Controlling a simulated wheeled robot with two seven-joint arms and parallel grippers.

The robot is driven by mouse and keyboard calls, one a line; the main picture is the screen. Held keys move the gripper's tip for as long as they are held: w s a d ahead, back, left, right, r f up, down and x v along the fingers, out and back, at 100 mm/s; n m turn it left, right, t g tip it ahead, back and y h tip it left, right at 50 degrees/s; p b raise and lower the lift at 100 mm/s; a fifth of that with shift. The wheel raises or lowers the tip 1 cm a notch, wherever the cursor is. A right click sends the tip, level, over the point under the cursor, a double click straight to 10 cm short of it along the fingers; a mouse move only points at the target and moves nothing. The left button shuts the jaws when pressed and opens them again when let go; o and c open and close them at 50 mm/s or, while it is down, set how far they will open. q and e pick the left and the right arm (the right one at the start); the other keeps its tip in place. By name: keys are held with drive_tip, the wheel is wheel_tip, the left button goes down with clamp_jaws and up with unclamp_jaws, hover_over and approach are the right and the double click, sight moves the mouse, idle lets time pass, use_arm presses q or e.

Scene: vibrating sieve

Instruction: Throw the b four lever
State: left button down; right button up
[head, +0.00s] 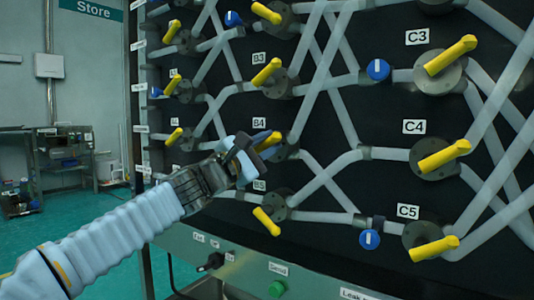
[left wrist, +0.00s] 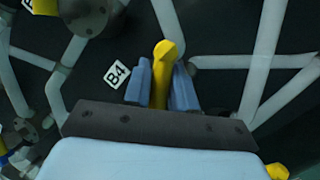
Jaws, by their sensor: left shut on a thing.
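The B4 lever (head: 268,142) is a yellow handle under the B4 label (head: 258,122) on the dark panel. My left gripper (head: 254,149) is at this lever and covers part of it and its mount in the head view. In the left wrist view, the two blue-grey fingers of my left gripper (left wrist: 162,82) stand on either side of the yellow lever (left wrist: 164,55), shut on it. The lever's end sticks out past the fingers, and the B4 label (left wrist: 117,74) is just left of them. My right gripper is not in view.
The B3 lever (head: 266,72) is above and the B5 lever (head: 267,221) below. The C4 lever (head: 444,156) is to the right. Pale pipes cross the panel (head: 330,140) around the lever. A green button (head: 277,288) sits on the ledge below.

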use_arm(q)
drive_tip(key=shift+n, duration=0.4)
drive_tip(key=c, duration=1)
unclamp_jaws()
drive_tip(key=shift+s+a+f+b, duration=0.2)
drive_tip(key=shift+s+a+b, duration=0.1)
drive_tip(key=shift+b, duration=0.15)
drive_tip(key=b+v, duration=0.2)
drive_tip(key=v, duration=0.3)
drive_tip(key=shift+a+f, duration=0.15)
approach(263, 148)
drive_tip(key=v, duration=0.2)
drive_tip(key=shift+s+a, duration=0.2)
drive_tip(key=shift+s, duration=0.2)
